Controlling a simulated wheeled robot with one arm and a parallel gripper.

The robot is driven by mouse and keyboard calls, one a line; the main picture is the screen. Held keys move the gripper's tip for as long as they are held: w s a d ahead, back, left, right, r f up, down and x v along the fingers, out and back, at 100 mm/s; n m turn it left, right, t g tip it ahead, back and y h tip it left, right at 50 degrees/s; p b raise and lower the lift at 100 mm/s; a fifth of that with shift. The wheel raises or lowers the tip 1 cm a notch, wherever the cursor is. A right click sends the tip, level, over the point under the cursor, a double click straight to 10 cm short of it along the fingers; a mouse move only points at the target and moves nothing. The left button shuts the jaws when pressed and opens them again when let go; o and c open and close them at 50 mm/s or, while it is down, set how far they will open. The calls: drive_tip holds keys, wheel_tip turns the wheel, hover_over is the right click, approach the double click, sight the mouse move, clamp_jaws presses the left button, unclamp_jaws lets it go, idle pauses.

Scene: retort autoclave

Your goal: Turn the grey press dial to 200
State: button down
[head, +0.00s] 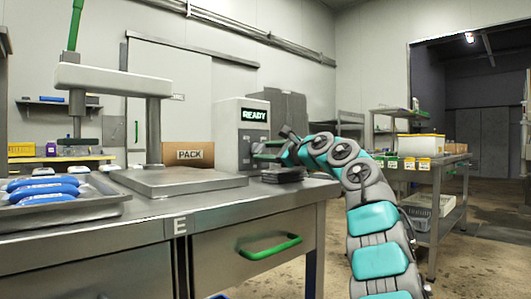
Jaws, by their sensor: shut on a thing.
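A white control box (228,138) stands at the right end of the steel bench, and its lit display (254,115) reads READY. My gripper (264,152) is at the right part of the box's front, below the display. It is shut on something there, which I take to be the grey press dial. The dial is too small and too covered by my gripper to make out, and its setting cannot be read. The press (115,82), with a white crossbeam, grey posts and a green lever, stands to the left on a flat steel plate (178,181).
A steel tray (80,208) with blue packs lies at the left. A cardboard PACK box (188,153) stands behind the plate. Dark flat pieces (283,174) lie on the bench below my gripper. A drawer with a green handle (270,247) is in front. A shelf cart (443,170) stands right.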

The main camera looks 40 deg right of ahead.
idle(0.4)
drive_tip(key=shift+c, duration=1.4)
unclamp_jaws()
drive_tip(key=shift+s+d, duration=0.2)
drive_tip(key=shift+s, duration=0.45)
drive_tip(key=shift+s+d, duration=0.1)
drive_tip(key=shift+s, duration=3.1)
